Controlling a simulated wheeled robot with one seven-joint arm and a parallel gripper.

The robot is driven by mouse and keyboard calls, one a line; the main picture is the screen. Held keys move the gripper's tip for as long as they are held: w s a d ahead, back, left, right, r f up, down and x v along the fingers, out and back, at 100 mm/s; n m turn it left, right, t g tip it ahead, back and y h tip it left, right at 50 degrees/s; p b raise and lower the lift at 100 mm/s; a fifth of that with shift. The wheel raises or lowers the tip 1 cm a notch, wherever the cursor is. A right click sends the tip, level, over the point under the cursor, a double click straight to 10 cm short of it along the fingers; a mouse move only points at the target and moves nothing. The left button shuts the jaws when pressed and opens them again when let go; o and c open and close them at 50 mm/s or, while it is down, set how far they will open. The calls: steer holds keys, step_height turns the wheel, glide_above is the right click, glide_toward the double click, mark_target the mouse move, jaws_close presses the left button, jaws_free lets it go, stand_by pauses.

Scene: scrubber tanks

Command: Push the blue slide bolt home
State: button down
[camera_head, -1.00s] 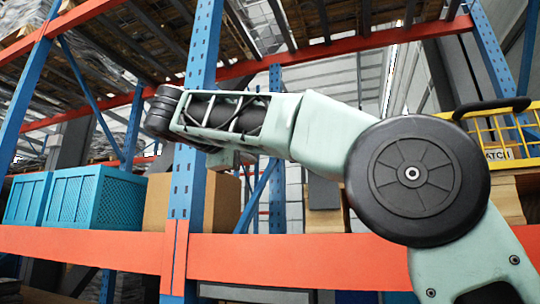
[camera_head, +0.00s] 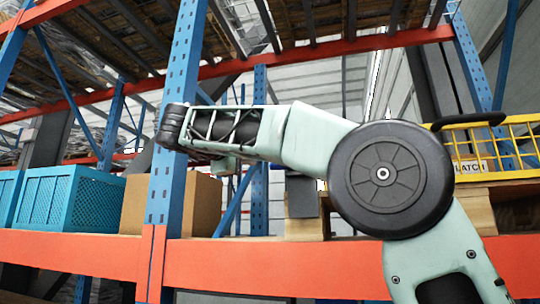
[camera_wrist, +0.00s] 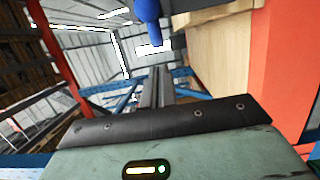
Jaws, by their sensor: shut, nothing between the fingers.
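A blue rounded peg (camera_wrist: 148,10), which looks like the slide bolt's handle, enters the wrist view from the top edge, beside a pale wooden block. Only its lower end shows; the rest of the bolt is out of frame. My gripper (camera_wrist: 158,72) is shut and empty, its dark fingers below the peg in that picture. They look apart from it, but I cannot judge the depth. In the head view the bolt cannot be made out, and my arm hides the gripper.
An orange rack beam (camera_head: 270,268) crosses the front, with a blue upright (camera_head: 166,195) at left. Blue crates (camera_head: 68,197) and a cardboard box (camera_head: 200,205) stand on the shelf. In the wrist view an orange beam (camera_wrist: 285,70) runs close by on the right.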

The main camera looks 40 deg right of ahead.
steer(key=d, duration=0.1)
steer(key=s+d+p, duration=0.1)
steer(key=d, duration=0.1)
steer(key=d+p, duration=0.1)
steer(key=d, duration=0.1)
steer(key=shift+s+d, duration=0.1)
steer(key=shift+s, duration=0.3)
steer(key=s+d+b, duration=0.1)
steer(key=s+b, duration=0.1)
steer(key=s+d+b, duration=0.2)
steer(key=shift+s+d, duration=0.15)
steer(key=shift+d, duration=0.05)
stand_by(0.3)
